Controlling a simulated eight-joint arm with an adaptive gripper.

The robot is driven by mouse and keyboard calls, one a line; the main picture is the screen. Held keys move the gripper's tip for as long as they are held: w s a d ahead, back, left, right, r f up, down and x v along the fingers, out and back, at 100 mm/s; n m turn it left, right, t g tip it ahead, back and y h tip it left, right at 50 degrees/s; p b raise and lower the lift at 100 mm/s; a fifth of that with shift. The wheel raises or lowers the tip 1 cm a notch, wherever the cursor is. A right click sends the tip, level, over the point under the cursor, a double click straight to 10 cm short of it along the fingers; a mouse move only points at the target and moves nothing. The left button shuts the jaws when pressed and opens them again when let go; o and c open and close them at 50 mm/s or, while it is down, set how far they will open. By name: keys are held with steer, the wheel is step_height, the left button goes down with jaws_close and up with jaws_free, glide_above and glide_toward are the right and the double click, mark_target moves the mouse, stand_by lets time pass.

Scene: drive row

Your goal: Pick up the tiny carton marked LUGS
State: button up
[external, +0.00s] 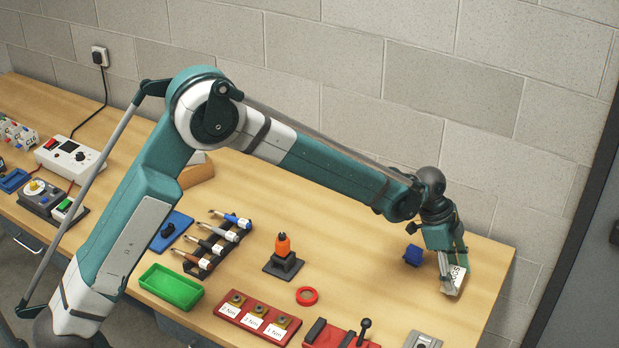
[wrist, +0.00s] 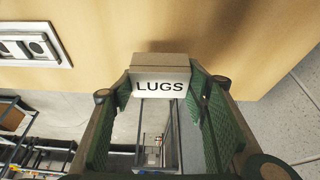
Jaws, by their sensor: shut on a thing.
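The small carton marked LUGS (wrist: 160,86) is pale with black letters and sits between my two green-padded fingers in the wrist view. My gripper (wrist: 162,92) is shut on it, with one finger on each side. In the external view my gripper (external: 447,258) is low at the right end of the bench, and the carton (external: 454,282) shows tilted at its fingertips. Its label is hard to read there. I cannot tell for sure whether the carton touches the bench.
A small blue object (external: 413,255) stands just left of my gripper. A red ring (external: 307,296), a red labelled rack (external: 255,318), a green tray (external: 170,288) and an orange-topped tool (external: 283,250) lie further left. A grey plate (external: 423,341) is at the front edge.

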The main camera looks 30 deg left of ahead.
mark_target(452, 273)
steer(key=shift+r, duration=3.1)
